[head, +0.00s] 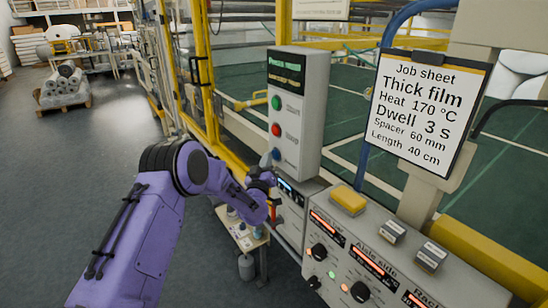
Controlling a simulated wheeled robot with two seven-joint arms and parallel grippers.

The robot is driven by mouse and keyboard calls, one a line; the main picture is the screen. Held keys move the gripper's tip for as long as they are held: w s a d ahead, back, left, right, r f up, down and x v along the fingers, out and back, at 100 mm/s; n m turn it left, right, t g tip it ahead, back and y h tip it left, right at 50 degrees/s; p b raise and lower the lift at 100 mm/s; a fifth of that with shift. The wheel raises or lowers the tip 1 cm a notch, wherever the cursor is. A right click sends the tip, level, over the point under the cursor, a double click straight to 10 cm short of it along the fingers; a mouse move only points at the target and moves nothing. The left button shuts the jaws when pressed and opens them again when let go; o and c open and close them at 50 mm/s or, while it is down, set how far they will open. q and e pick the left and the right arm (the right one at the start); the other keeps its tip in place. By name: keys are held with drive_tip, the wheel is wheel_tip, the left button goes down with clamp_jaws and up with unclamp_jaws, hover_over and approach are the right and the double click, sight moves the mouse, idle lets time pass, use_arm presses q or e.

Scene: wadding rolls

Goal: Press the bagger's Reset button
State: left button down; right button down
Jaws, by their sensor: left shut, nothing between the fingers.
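A grey upright control box (296,105) stands in the middle of the head view. Its front carries a green button (276,102) labelled Start, a red button (276,129) labelled Stop and a blue button (277,154) below them. The blue button's label is too small to read. The lettering on the box's dark header is blurred. My left gripper (266,162) is shut and empty, with its tips right beside the blue button at its lower left. I cannot tell whether they touch it. My right gripper is out of view.
A grey console (380,262) with knobs, red displays and a yellow block (348,200) is at lower right. A job sheet (418,112) stands above it. A yellow guard frame (200,70) is behind my left arm. Open floor (60,190) lies at left.

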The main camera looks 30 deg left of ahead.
use_arm(q)
drive_tip(key=shift+w+d+b, duration=0.15)
drive_tip(key=shift+w+b, duration=0.25)
drive_tip(key=shift+w, duration=0.05)
idle(0.6)
drive_tip(key=shift+s+r, duration=0.1)
drive_tip(key=shift+s, duration=0.1)
drive_tip(key=shift+s+a, duration=0.3)
drive_tip(key=shift+s, duration=0.35)
drive_tip(key=s, duration=0.1)
drive_tip(key=s+a+p, duration=0.1)
drive_tip(key=s, duration=0.1)
drive_tip(key=s+a, duration=0.1)
drive_tip(key=shift+s+p, duration=0.3)
drive_tip(key=shift+p, duration=0.1)
idle(0.6)
